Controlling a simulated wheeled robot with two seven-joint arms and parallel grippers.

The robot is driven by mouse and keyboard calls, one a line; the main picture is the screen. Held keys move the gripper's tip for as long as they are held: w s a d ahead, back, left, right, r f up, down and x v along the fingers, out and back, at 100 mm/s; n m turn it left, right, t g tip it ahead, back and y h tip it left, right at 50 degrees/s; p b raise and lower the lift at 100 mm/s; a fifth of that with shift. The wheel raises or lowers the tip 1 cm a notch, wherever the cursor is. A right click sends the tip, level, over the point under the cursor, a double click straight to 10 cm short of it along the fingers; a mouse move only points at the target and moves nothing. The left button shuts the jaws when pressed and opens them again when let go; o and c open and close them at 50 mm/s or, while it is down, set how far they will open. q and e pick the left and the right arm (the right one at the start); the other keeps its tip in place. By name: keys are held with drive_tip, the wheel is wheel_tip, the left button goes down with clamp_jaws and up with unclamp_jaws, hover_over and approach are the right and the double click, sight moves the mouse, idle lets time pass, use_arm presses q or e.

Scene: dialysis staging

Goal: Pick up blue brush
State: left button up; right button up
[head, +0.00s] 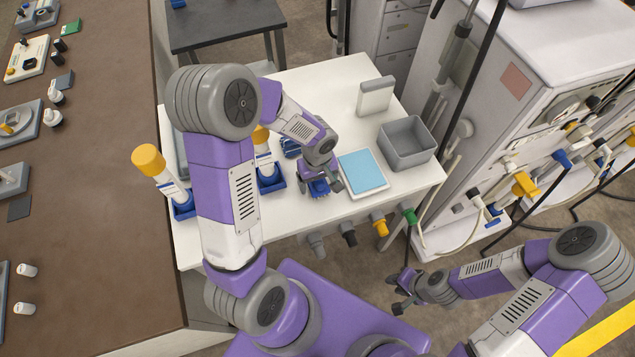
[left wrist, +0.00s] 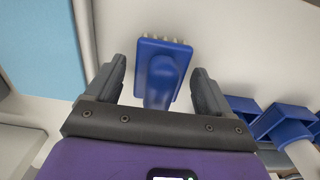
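The blue brush (head: 319,188) lies on the white table (head: 335,225), left of a light-blue pad. In the left wrist view the brush (left wrist: 163,72) shows a rounded handle and pale bristle tips along its far edge. My left gripper (head: 320,186) is right over it, pointing down. In the left wrist view its two fingers (left wrist: 160,90) stand apart on either side of the brush, with a visible gap to the handle on each side. My right gripper (head: 397,292) hangs low beyond the table's front edge, empty, with its fingers apart.
The light-blue pad (head: 362,170) and a grey bin (head: 406,143) are right of the brush. Blue holders (head: 271,182) with yellow-capped bottles (head: 149,160) stand left. A white box (head: 376,96) is behind. Coloured connectors (head: 379,226) line the table's front edge.

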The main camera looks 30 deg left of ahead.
use_arm(q)
drive_tip(key=c, duration=1)
drive_tip(key=shift+r, duration=0.1)
wheel_tip(320, 180, up, 10)
drive_tip(key=shift+f+p, duration=0.1)
drive_tip(key=shift+p, duration=0.85)
